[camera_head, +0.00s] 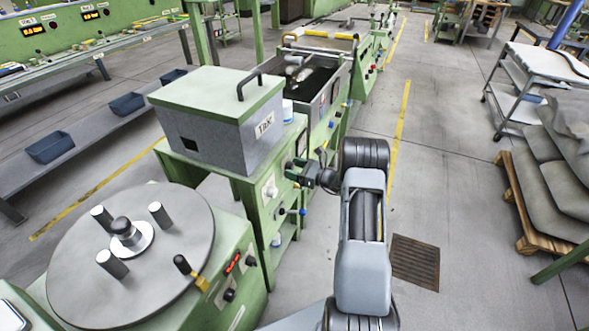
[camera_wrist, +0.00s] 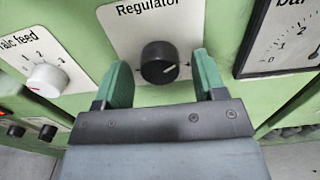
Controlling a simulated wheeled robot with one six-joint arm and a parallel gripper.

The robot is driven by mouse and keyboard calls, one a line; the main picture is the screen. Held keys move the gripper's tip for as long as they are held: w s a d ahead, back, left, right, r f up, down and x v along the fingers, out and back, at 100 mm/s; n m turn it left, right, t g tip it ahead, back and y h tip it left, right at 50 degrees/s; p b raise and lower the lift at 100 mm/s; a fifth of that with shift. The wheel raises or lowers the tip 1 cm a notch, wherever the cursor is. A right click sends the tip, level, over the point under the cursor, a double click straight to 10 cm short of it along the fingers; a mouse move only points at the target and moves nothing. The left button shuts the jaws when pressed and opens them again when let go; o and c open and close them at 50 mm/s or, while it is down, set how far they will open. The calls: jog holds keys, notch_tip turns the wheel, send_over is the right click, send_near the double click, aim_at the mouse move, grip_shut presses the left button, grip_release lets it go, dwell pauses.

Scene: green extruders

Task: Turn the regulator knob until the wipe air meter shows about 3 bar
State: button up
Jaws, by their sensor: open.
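The black regulator knob (camera_wrist: 160,62) sits on a white plate marked "Regulator" on the green panel in the wrist view. Its pale pointer mark is to the right of its middle. My gripper (camera_wrist: 160,67) is open, with one green finger on each side of the knob and a visible gap to both. I cannot tell how deep the fingertips reach. The meter (camera_wrist: 288,35), marked "bar", is cut off at the upper right. Part of its scale shows, but no needle reading can be made out. In the head view my gripper (camera_head: 303,175) is at the green machine's side.
A white knob (camera_wrist: 47,80) on a numbered feed plate is left of the regulator, with small black knobs (camera_wrist: 47,132) below it. In the head view a lidded grey box (camera_head: 215,120) stands on the machine. Open floor lies to the right, with a pallet of sacks (camera_head: 560,175).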

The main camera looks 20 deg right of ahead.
jog(key=shift+c, duration=0.5)
jog(key=c, duration=0.8)
jog(key=shift+f, duration=0.1)
jog(key=n+b, duration=0.6)
jog(key=b, duration=0.3)
jog(key=shift+n, duration=0.4)
jog(key=shift+b, duration=0.3)
